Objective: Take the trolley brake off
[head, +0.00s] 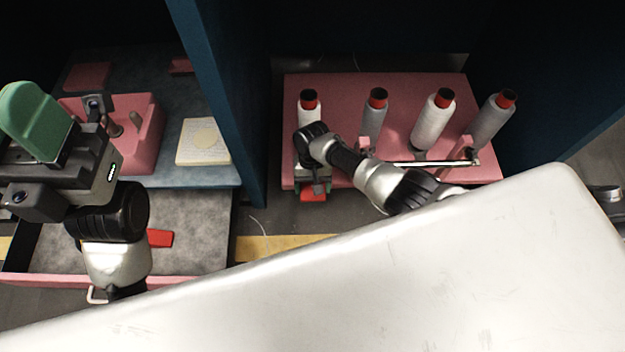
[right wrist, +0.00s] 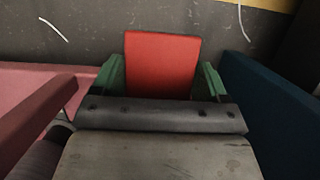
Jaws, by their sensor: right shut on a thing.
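The pink trolley (head: 340,90) stands in a bay between dark blue walls, with several thread cones on its deck. A red brake pedal (head: 313,195) sticks out low at its front left. My right gripper (head: 314,188) is down over it. In the right wrist view, the red pedal (right wrist: 162,62) lies between the green fingertips of my right gripper (right wrist: 160,75), which is shut on it. The gripper body hides the pedal's near end. My left gripper (head: 40,115) is raised at the far left, away from the trolley. Its green finger shows side-on, so its opening is unclear.
A metal handle bar (head: 430,163) runs along the trolley's front, close to my right arm. A blue post (head: 220,90) separates the trolley from a bench with a pink bin (head: 145,140) and an open drawer (head: 190,240). A large white surface (head: 430,270) fills the foreground.

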